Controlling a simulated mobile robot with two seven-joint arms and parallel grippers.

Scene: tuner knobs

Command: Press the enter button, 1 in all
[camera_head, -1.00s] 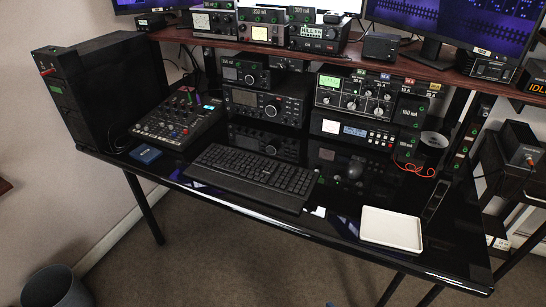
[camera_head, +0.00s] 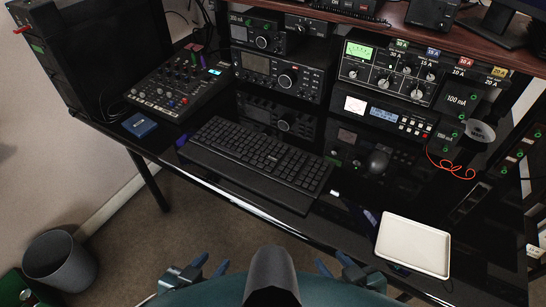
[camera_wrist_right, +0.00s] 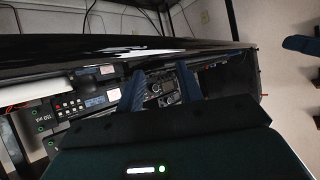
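The black unit with a lit display (camera_head: 385,112) and a small keypad (camera_head: 415,126) stands under the large tuner (camera_head: 390,75) at the right back. I cannot read which button is marked enter. The black keyboard (camera_head: 260,158) lies on the desk in front. My left gripper (camera_head: 210,266) is at the bottom of the head view, fingers apart, before the desk's front edge. My right gripper (camera_head: 334,265) is beside it, also before the edge. In the right wrist view its two blue fingers (camera_wrist_right: 160,85) are apart with nothing between them; the display unit (camera_wrist_right: 80,103) shows to their left.
A white tray (camera_head: 413,245) lies at the desk's front right. A mixer (camera_head: 178,85) and a blue box (camera_head: 140,125) are at the left. A red cable (camera_head: 450,166) curls at the right. A bin (camera_head: 60,263) stands on the floor.

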